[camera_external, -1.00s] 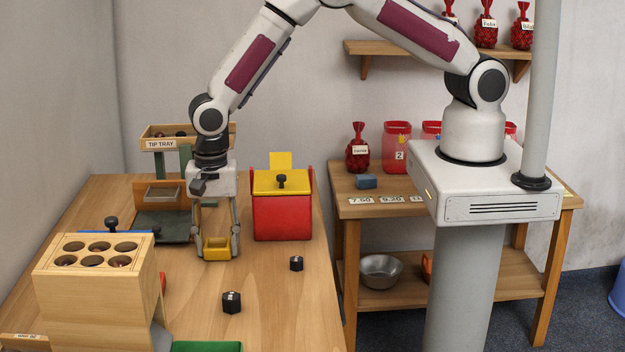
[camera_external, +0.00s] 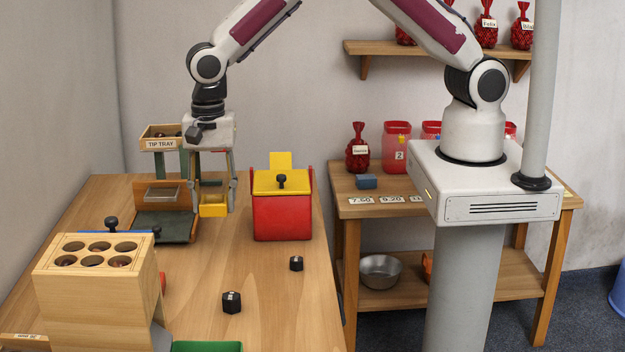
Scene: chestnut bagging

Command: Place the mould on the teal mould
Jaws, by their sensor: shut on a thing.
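My gripper (camera_external: 213,203) is shut on a small yellow open-topped block (camera_external: 213,209), which looks like the mould. It holds the block in the air above the back of the wooden table, left of the red box. I cannot make out a clear teal mould. A dark green base (camera_external: 168,228) with a wood-edged frame (camera_external: 162,194) on it stands just left of the held block. Parts of what lies behind the fingers are hidden.
A tip tray (camera_external: 160,144) stands on posts behind. A red box (camera_external: 282,217) with a yellow lid is to the right. A wooden block with holes (camera_external: 92,290) fills the front left. Two black weights (camera_external: 232,302) lie on the table (camera_external: 275,325), whose middle is clear.

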